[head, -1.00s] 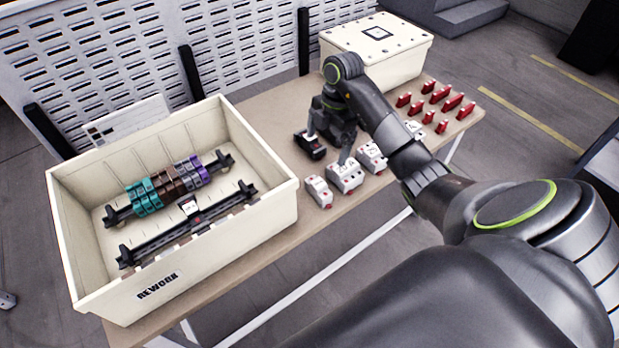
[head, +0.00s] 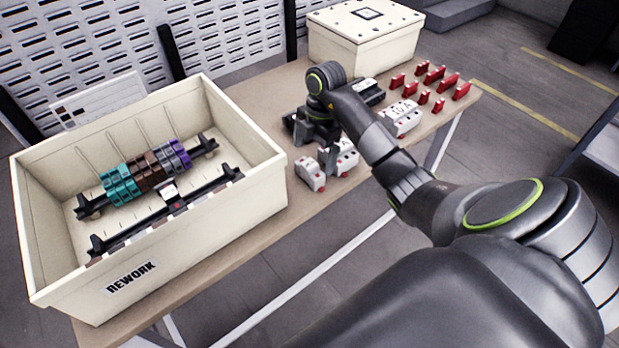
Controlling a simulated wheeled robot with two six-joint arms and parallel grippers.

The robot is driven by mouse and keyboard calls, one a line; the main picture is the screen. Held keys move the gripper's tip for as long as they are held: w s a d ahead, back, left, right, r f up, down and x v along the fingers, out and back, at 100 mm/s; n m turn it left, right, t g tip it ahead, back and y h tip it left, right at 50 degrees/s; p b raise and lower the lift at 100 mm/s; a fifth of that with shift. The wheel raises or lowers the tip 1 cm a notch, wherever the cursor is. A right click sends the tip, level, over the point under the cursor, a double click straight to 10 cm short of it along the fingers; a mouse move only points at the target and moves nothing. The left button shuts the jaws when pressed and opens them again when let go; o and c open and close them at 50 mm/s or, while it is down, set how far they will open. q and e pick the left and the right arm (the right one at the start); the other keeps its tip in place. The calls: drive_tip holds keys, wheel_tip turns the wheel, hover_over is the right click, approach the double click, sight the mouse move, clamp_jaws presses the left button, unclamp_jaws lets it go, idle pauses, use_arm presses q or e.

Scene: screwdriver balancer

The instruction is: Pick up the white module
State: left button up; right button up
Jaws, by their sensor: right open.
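Several white modules stand in a row near the table's front edge. The nearest white module (head: 310,174) is at the left end, and another white module (head: 345,158) stands just right of it. A larger white module labelled 10A (head: 403,117) stands further right. My right gripper (head: 318,150) is open and points down at the left end of the row. One grey finger shows between the two left modules; I cannot tell whether it touches either. My wrist and arm hide the other finger and part of the row. My left gripper is out of view.
A cream REWORK crate (head: 215,225) stands at the left, holding rails (head: 165,215) with teal, brown and purple modules (head: 145,172). Several red modules (head: 435,76) stand at the back right. A closed cream box (head: 362,45) stands at the back.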

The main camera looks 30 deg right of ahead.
sight(310, 164)
drive_tip(key=shift+a+f+b, duration=0.2)
drive_tip(key=shift+f+b, duration=0.25)
drive_tip(key=shift+f, duration=0.65)
drive_tip(key=shift+a+f, duration=0.2)
drive_tip(key=shift+f, duration=0.55)
drive_tip(key=shift+a+f, duration=0.15)
drive_tip(key=shift+f, duration=0.6)
drive_tip(key=shift+a+f, duration=0.2)
drive_tip(key=shift+f, duration=0.55)
drive_tip(key=c, duration=1.1)
